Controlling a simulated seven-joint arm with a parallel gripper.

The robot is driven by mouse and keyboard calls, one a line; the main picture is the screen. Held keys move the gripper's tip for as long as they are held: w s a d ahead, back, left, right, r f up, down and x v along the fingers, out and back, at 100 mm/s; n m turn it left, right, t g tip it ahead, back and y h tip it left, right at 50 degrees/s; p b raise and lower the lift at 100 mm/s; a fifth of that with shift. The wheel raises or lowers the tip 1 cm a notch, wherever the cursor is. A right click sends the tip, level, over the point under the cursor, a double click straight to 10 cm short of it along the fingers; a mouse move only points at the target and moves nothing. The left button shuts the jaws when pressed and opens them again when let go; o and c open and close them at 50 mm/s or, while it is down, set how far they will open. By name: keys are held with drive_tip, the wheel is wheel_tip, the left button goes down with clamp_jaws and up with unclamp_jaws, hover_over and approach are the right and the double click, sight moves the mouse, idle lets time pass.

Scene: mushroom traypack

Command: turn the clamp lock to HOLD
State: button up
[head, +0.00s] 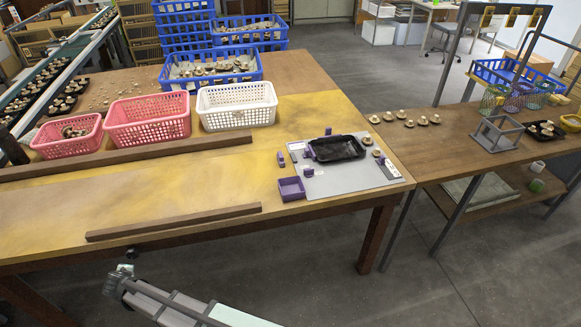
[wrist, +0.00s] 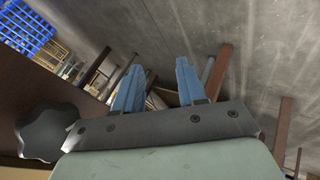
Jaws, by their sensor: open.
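A grey board (head: 350,180) lies at the right end of the yellow-brown table. A black tray (head: 338,148) sits on it with small purple parts around it, such as a purple block (head: 308,172) at its front left and another purple block (head: 281,160) farther left. I cannot tell which part is the clamp lock, and no HOLD mark is readable. My gripper (head: 121,271) is off the table's front edge, far left of the board. In the wrist view my gripper (wrist: 159,88) has its two blue fingers apart with nothing between them.
An open purple box (head: 291,188) sits at the board's left. A wooden bar (head: 175,222) lies along the table front, and a longer bar (head: 130,157) lies farther back. Pink baskets and a white basket (head: 237,106) stand behind. The tabletop between the bars is clear.

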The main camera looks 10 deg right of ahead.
drive_tip(key=s+a+r+g+y, duration=0.1)
drive_tip(key=a+r+y, duration=0.2)
drive_tip(key=a+r, duration=0.65)
drive_tip(key=s+a+r+y, duration=0.1)
drive_tip(key=a+r+y, duration=0.2)
drive_tip(key=a+r, duration=0.65)
drive_tip(key=w+a+r+m+y, duration=0.2)
drive_tip(key=w+a+r+m, duration=0.15)
drive_tip(key=a+r, duration=0.2)
drive_tip(key=w+d+r+m+h, duration=0.3)
drive_tip(key=w+d+m, duration=0.3)
drive_tip(key=w+d, duration=1.05)
drive_tip(key=w+d+m+h, duration=0.2)
drive_tip(key=w+d+m, duration=0.2)
drive_tip(key=d, duration=1)
drive_tip(key=w+d+m+h, duration=0.2)
drive_tip(key=w+d+m, duration=0.25)
drive_tip(key=d, duration=0.95)
wheel_tip(320, 180, up, 5)
drive_tip(key=m+g+h, duration=0.4)
drive_tip(key=m+g, duration=0.2)
drive_tip(key=m, duration=1)
hover_over(309, 172)
drive_tip(key=f, duration=1.3)
drive_tip(key=shift+w, duration=0.35)
